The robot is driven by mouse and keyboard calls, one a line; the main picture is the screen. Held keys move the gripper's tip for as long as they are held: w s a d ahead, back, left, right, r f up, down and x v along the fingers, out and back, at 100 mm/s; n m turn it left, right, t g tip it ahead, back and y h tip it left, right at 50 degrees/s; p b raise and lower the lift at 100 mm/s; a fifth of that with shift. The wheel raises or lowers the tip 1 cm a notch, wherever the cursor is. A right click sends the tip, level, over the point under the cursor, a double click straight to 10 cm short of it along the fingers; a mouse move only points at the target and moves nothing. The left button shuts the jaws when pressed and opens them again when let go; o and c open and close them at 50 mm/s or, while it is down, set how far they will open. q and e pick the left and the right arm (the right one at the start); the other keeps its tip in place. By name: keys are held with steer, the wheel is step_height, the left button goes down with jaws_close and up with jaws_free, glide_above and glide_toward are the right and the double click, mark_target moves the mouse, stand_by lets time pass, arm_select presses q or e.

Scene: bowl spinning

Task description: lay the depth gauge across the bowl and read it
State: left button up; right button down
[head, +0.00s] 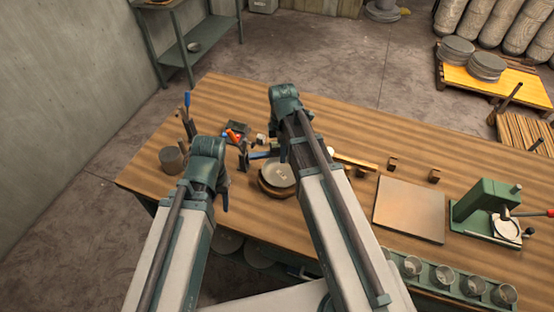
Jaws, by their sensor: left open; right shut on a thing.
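A round, grey-topped piece with a brownish rim (277,174), which seems to be the bowl, stands on the table just left of my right forearm. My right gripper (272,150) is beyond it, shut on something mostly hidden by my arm. A pale yellow bar (356,162), perhaps the depth gauge, emerges to the right from behind my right arm. Its left part is hidden, so I cannot tell whether it is in the jaws or touches the bowl. My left gripper (223,190) is open and empty, left of the bowl and apart from it.
A dark pot (172,160) and upright tools stand at the left. Small wooden blocks (392,163), a flat board (409,208) and a green press with a dial (489,210) occupy the right. A rack of cups (440,276) runs along the front edge. The back right of the table (360,120) is clear.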

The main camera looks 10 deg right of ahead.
steer(key=shift+f, duration=0.15)
step_height(320, 180, down, 8)
steer(key=b, duration=0.8)
steer(key=shift+f+b, duration=0.3)
steer(key=shift+b, duration=0.2)
stand_by(0.6)
steer(key=shift+c, duration=1.4)
jaws_free()
steer(key=shift+r, duration=0.1)
step_height(320, 180, up, 14)
steer(key=p, duration=1.4)
steer(key=shift+f, duration=0.2)
